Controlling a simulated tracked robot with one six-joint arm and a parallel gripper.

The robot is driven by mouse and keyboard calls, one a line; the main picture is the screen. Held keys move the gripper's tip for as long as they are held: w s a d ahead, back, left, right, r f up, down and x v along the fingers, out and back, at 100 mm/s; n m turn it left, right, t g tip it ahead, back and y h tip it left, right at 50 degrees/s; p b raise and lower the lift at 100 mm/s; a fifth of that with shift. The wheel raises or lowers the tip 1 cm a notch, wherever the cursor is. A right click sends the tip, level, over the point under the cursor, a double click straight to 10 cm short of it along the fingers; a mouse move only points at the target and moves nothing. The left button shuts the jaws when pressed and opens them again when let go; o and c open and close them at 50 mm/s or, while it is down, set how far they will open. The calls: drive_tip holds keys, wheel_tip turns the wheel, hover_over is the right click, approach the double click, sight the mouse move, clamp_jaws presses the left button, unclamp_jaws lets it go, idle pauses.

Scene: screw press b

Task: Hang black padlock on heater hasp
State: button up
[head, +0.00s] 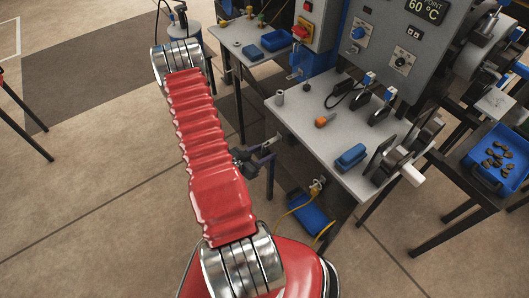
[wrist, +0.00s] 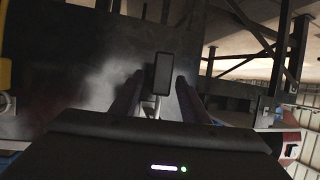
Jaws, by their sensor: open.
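In the wrist view a dark rectangular block (wrist: 163,73), which looks like the black padlock, shows between the tips of my gripper (wrist: 158,88). A thin pale metal piece shows at its lower end; whether this is its shackle or part of a hasp I cannot tell. My gripper's two fingers are apart, one on each side of the block, with dark gaps beside it. In the head view my gripper (head: 268,150) is low beside the left edge of the grey bench, pointing right. The padlock and the heater hasp cannot be made out clearly there.
The grey bench (head: 318,133) carries a blue block (head: 351,157), an orange-handled item (head: 325,120) and black clamps. The control cabinet (head: 385,45) stands behind it. A blue box (head: 308,213) with a yellow cord is below. Open floor (head: 95,130) lies left.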

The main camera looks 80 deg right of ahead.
drive_tip(key=shift+c, duration=0.3)
clamp_jaws()
idle(0.4)
